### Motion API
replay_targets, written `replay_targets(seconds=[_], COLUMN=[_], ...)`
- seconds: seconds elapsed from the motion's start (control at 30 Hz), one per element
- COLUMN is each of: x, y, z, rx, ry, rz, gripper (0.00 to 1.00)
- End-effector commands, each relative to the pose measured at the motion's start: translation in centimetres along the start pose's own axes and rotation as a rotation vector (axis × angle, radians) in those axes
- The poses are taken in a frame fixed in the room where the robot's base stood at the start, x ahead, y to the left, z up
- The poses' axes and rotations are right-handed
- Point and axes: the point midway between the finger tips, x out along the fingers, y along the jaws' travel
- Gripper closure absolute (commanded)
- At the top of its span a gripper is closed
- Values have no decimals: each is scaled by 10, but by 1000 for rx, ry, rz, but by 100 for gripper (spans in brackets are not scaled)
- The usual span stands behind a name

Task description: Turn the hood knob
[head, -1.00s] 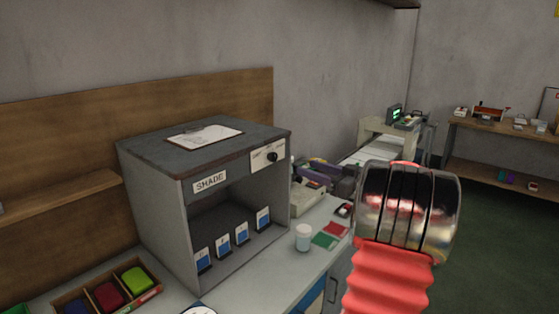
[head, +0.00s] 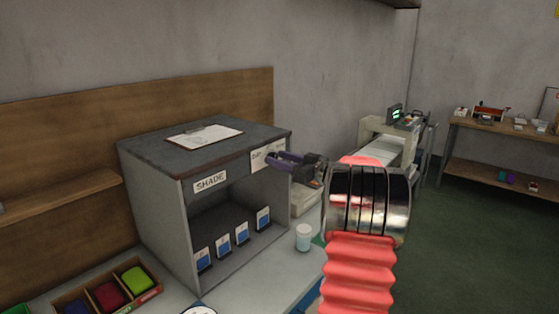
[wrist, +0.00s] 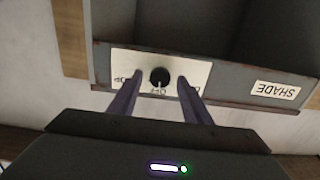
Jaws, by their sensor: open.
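The hood is a grey box (head: 160,215) with a dark top and a SHADE label, on the bench in the head view. Its black round knob (wrist: 159,77) sits on a pale label plate (wrist: 120,63) in the wrist view, which shows the hood upside down. My gripper (wrist: 160,80) is open, with one purple finger on each side of the knob; I cannot tell whether they touch it. In the head view my gripper (head: 270,160) is at the plate's right part and hides the knob.
A clipboard (head: 205,136) lies on the hood's top. Several blue-and-white cards (head: 222,243) stand inside the hood. A white cup (head: 303,238) stands on the bench to its right. A tray of coloured cloths (head: 110,290) is at the front left.

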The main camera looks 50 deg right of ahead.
Motion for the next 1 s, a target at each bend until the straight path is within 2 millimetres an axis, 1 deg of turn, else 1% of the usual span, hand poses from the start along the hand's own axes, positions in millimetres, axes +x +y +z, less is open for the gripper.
replay_targets(seconds=[0.27,0.8,0.83,0.87,1.0], x=[1,0,0,1,0], y=[0,0,0,-4,-1], z=[0,0,0,0,0], rx=[0,0,0,1,5], ry=[0,0,0,0,0], rz=[0,1,1,0,-2], gripper=[57,95,96,96,96])
